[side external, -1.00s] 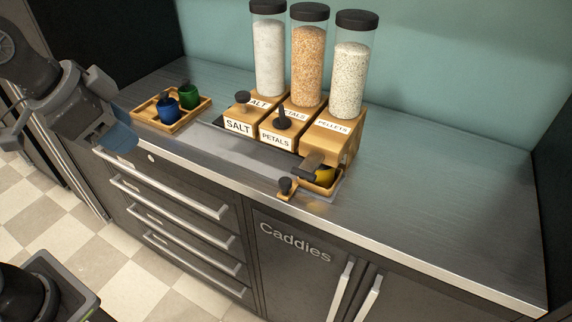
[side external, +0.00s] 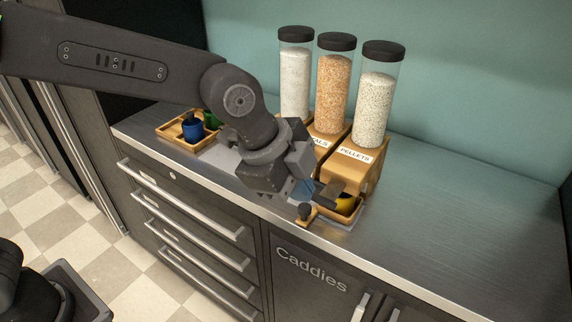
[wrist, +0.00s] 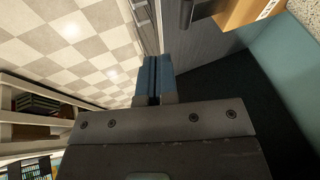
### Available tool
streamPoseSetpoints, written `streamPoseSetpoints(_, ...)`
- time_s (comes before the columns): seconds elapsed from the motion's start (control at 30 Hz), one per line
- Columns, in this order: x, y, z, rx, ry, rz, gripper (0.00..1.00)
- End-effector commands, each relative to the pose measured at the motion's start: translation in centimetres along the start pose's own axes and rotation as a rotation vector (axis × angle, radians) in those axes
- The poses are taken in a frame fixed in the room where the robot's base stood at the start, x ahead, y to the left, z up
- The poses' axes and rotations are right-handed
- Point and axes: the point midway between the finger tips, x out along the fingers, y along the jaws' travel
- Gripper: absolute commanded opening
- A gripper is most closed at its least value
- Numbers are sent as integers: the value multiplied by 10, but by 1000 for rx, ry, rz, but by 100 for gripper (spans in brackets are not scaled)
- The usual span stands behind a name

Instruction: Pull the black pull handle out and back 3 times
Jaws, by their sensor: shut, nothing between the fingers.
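The black pull handle (side external: 328,194) sticks out from the front of the wooden pellets dispenser (side external: 352,165). In the wrist view the dark handle (wrist: 203,9) shows at the top edge, beside the wooden body. My gripper (side external: 301,190) is low over the counter, just left of the handle. Whether it touches the handle cannot be told in the side view; in the wrist view the fingers (wrist: 152,68) are apart from it. The fingers are together and empty.
A small wooden piece with a black knob (side external: 305,211) sits at the counter's front edge. A wooden tray (side external: 168,137) with blue (side external: 193,130) and green (side external: 211,119) cups stands left. The counter (side external: 450,205) is clear at right.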

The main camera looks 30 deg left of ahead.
Motion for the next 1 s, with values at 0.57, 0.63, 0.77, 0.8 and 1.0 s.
streamPoseSetpoints(0.57, 59, -25, 8, -3, 0, -1, 0)
streamPoseSetpoints(0.63, 59, -25, 8, -2, 0, -1, 0)
streamPoseSetpoints(0.77, 59, -25, 8, -2, 0, -1, 0)
streamPoseSetpoints(0.8, 59, -25, 8, -2, 0, -1, 0)
streamPoseSetpoints(1.0, 65, -42, 8, -3, -1, -2, 0)
